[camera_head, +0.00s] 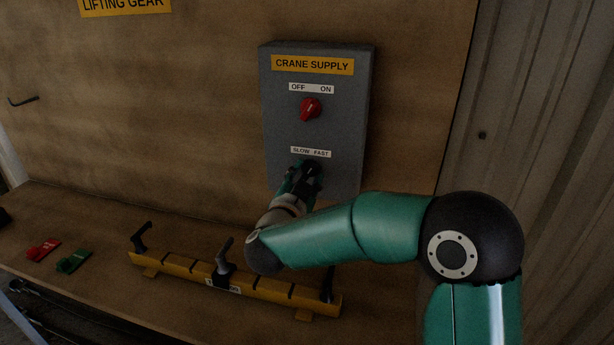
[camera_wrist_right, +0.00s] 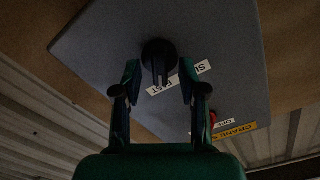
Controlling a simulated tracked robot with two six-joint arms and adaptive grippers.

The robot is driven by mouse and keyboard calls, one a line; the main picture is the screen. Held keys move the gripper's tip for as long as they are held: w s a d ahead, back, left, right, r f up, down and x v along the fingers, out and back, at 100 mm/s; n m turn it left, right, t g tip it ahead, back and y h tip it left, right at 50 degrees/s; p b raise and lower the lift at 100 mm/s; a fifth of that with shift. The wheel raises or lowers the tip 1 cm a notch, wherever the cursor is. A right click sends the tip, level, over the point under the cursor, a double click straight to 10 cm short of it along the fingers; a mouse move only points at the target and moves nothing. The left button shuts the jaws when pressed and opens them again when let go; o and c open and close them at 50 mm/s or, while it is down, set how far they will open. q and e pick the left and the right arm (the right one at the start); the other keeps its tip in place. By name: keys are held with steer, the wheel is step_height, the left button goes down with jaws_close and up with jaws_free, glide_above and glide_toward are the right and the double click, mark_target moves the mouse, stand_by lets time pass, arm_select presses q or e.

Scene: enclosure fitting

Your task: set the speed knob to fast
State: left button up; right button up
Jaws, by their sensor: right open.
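The grey crane supply box (camera_head: 275,120) is mounted on the wooden board. Its black speed knob (camera_head: 313,168) sits below the white SLOW/FAST label (camera_head: 310,153) and is partly hidden by my right gripper (camera_head: 301,180). In the right wrist view the knob (camera_wrist_right: 158,54) shows a raised bar pointing down the picture toward the label (camera_wrist_right: 192,73), which its end partly covers. I cannot tell its exact setting. My right gripper (camera_wrist_right: 159,72) is open, with one finger on each side of the knob's bar; contact is not clear. My left gripper is not in view.
A red OFF/ON knob (camera_head: 310,109) is higher on the box. A yellow rack (camera_head: 190,273) with black-handled tools stands on the bench below my right arm. Red (camera_head: 42,250) and green (camera_head: 73,261) items lie at the left. A hex key (camera_head: 23,101) hangs on the board.

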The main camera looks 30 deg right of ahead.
steer(key=v, duration=1.1)
steer(key=shift+s+a, duration=0.3)
